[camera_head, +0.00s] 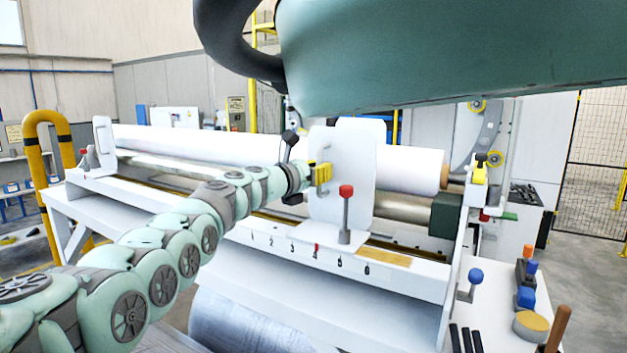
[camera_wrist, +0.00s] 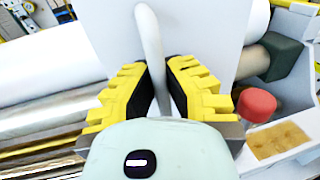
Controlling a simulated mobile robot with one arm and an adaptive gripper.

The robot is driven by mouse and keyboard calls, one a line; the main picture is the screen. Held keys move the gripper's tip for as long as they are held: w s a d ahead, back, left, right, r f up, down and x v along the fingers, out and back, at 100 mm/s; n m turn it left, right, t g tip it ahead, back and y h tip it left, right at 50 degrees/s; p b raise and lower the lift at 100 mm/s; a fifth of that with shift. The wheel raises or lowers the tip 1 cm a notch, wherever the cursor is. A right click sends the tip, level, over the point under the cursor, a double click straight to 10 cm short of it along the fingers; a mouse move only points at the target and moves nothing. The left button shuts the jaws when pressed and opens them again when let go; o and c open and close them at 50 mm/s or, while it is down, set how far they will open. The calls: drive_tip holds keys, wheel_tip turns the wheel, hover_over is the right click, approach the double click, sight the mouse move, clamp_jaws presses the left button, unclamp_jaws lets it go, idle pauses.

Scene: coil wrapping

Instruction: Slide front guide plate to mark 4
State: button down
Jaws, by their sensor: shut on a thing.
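The front guide plate (camera_head: 352,160) is an upright white plate with rounded corners. Its foot, with a red-knobbed lever (camera_head: 346,192), stands on the rail above about mark 5 of the numbered scale (camera_head: 300,252). My gripper (camera_head: 320,175) is at the plate's left side. In the wrist view, the yellow fingers of my gripper (camera_wrist: 158,85) are on both sides of a white upright handle (camera_wrist: 149,45) on the plate, shut on it. The handle's lower end is hidden by the gripper.
A long white roll (camera_head: 410,167) lies behind the plate. Another guide plate (camera_head: 104,145) stands at the rail's far left. A tan patch (camera_head: 383,257) lies right of the foot. A side table (camera_head: 500,325) with tools is at lower right.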

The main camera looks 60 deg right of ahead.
drive_tip(key=shift+w, duration=0.3)
drive_tip(key=c, duration=1)
unclamp_jaws()
drive_tip(key=shift+a, duration=0.1)
wheel_tip(320, 180, up, 10)
